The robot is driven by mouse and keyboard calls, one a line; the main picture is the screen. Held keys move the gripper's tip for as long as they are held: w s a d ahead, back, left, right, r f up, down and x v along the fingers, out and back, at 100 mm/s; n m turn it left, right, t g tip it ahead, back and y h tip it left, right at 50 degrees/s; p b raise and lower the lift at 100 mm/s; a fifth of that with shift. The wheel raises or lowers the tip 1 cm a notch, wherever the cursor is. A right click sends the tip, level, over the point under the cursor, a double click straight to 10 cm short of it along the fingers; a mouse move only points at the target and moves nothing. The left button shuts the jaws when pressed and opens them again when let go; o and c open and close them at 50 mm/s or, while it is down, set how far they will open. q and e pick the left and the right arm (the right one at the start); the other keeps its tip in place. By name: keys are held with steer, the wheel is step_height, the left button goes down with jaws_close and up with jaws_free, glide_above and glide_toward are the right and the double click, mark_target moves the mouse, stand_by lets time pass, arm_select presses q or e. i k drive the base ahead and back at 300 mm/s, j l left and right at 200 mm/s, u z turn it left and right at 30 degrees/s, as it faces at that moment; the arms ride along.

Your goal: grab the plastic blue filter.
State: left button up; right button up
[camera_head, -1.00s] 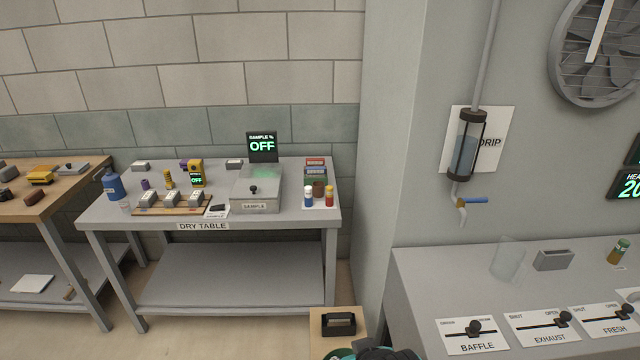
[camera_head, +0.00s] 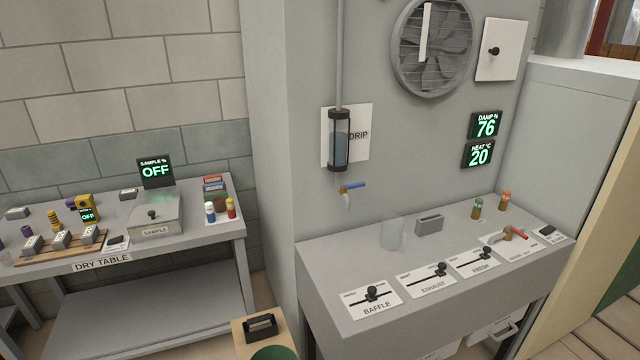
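I cannot pick out a thing that is clearly a plastic blue filter. Blue things in view are the lever of the wall tap (camera_head: 354,186), the bluish contents of the clear drip cylinder (camera_head: 339,140) on the wall, and a small blue-and-white bottle (camera_head: 210,212) on the dry table. Neither of my grippers shows in this view.
The grey dry table (camera_head: 190,240) at left holds a sample box (camera_head: 155,215) and small blocks. The grey bench (camera_head: 320,262) at right carries sliders, a clear beaker (camera_head: 392,233), a slotted grey block (camera_head: 429,223) and small jars. A wooden stand (camera_head: 243,338) is at the bottom.

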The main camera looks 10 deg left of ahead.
mark_target(210, 189)
steer(key=z, duration=2.75)
steer(key=k+z, duration=0.25)
steer(key=k, duration=0.15)
steer(key=k+l+z, duration=0.25)
steer(key=k, duration=0.2)
steer(key=k+l+z, duration=0.1)
steer(key=k+z, duration=0.15)
steer(key=k, duration=0.15)
steer(key=k+l+z, duration=0.1)
steer(key=k+z, duration=0.3)
steer(key=k+l+z, duration=0.2)
steer(key=k+z, duration=0.2)
steer(key=k+j+z, duration=0.15)
steer(key=z, duration=0.25)
steer(key=k+j+z, duration=0.1)
steer(key=k+z, duration=0.8)
steer(key=z, duration=0.25)
steer(key=k+u, duration=0.25)
steer(key=u, duration=0.2)
steer(key=k+j+u, duration=0.15)
steer(key=u, duration=0.25)
steer(key=k+j+u, duration=0.25)
steer(key=u, duration=0.2)
